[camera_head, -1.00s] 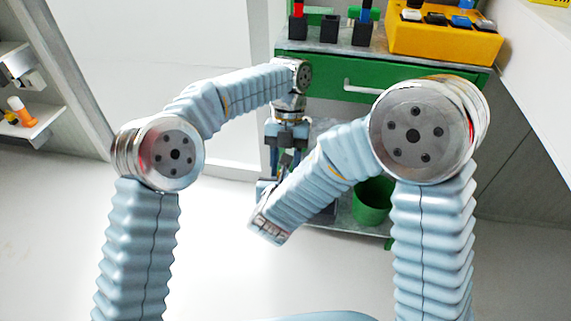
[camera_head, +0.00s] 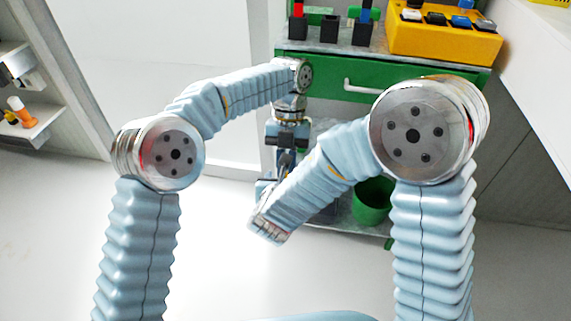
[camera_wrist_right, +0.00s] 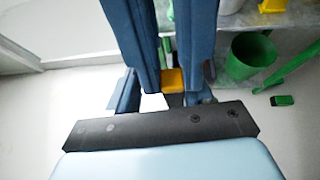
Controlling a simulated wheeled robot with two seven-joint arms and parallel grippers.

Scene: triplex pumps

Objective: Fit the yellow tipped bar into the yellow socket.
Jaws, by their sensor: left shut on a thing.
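My left gripper (camera_head: 285,160) hangs pointing down below the end of my left arm, in front of the green cabinet. In the right wrist view its dark blue fingers reach in from the top, with a yellow block (camera_wrist_right: 173,80), apparently part of the yellow tipped bar, between them. The rest of the bar is hidden or too small to make out. My right gripper (camera_wrist_right: 162,95) shows short blue fingers spread apart on either side of the left fingertips. I cannot tell any contact between them. I cannot identify the yellow socket with certainty.
The green cabinet (camera_head: 330,70) carries black holders, the middle one (camera_head: 329,29) empty, and a yellow button box (camera_head: 440,40). A wall shelf (camera_head: 35,128) is at left. The floor between is clear.

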